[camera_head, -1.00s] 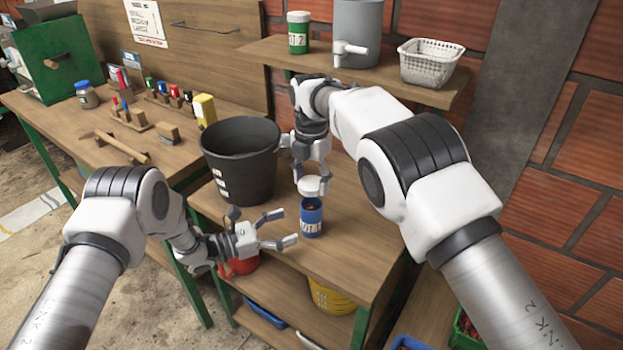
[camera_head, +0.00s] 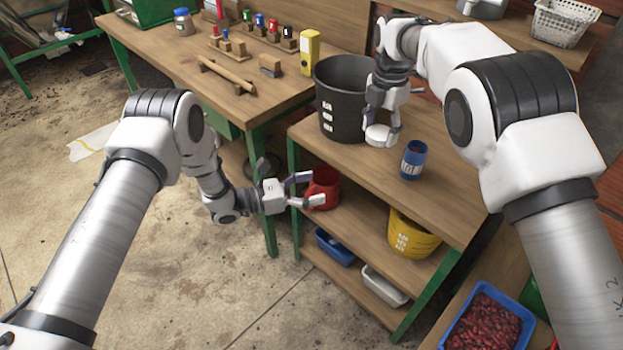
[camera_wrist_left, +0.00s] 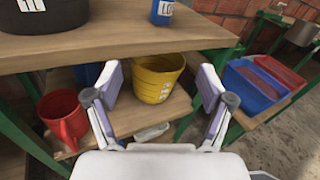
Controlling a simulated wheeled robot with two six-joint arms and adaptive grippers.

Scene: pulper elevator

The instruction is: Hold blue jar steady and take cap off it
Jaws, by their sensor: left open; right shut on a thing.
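The blue jar (camera_head: 413,160) stands upright and open-topped on the wooden bench (camera_head: 445,195), with dark contents inside. It also shows at the top edge of the left wrist view (camera_wrist_left: 164,12). My right gripper (camera_head: 381,127) is shut on the white cap (camera_head: 379,136) and holds it left of the jar, apart from it. My left gripper (camera_head: 308,189) is open and empty, left of the bench and away from the jar. In the left wrist view my left gripper's fingers (camera_wrist_left: 158,90) are spread with nothing between them.
A black bucket (camera_head: 338,117) stands on the bench behind the cap. A blue crate of red berries (camera_head: 489,325) is at lower right.

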